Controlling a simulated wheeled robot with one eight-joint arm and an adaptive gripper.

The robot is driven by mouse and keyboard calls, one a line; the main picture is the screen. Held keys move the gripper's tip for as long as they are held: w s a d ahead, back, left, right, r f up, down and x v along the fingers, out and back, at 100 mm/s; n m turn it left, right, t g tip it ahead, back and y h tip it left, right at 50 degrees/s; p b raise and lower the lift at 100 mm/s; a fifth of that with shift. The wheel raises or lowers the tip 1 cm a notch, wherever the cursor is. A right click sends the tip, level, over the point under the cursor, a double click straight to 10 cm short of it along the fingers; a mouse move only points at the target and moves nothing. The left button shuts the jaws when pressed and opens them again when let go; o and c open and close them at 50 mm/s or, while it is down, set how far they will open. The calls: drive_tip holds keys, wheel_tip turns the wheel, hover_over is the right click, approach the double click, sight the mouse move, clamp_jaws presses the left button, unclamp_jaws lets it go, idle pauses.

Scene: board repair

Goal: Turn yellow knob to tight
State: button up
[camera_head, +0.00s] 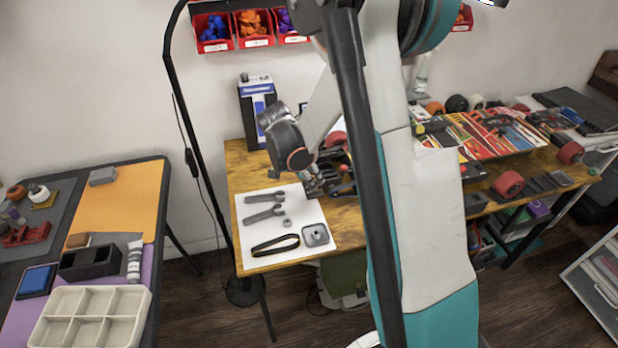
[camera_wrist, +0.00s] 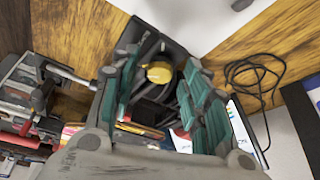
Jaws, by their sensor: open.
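In the wrist view a round yellow knob (camera_wrist: 158,72) sits on a dark, cluttered part and shows between the two green-padded fingers of my gripper (camera_wrist: 163,68). The fingers are spread apart, with visible gaps on both sides of the knob. I cannot tell from this angle how far the fingertips are above it. In the head view my gripper (camera_head: 313,187) points down at the back of the wooden bench, near the right edge of the white sheet. The knob is hidden there behind my arm and gripper.
A blue and white box (camera_head: 257,108) stands behind. In the wrist view a black cable (camera_wrist: 252,75) lies to the right, and a red and grey mechanism (camera_wrist: 25,95) left.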

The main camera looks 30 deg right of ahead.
clamp_jaws()
drive_tip(key=shift+s+n+t+y+b, duration=0.15)
drive_tip(key=shift+n+t, duration=0.3)
drive_tip(key=shift+n, duration=0.75)
drive_tip(key=shift+s+n+t+y+b, duration=0.2)
drive_tip(key=shift+n+t, duration=0.25)
drive_tip(key=shift+n, duration=0.75)
drive_tip(key=shift+w, duration=0.15)
unclamp_jaws()
drive_tip(key=shift+r, duration=0.1)
drive_tip(key=v, duration=1.1)
drive_tip(key=shift+r, duration=0.35)
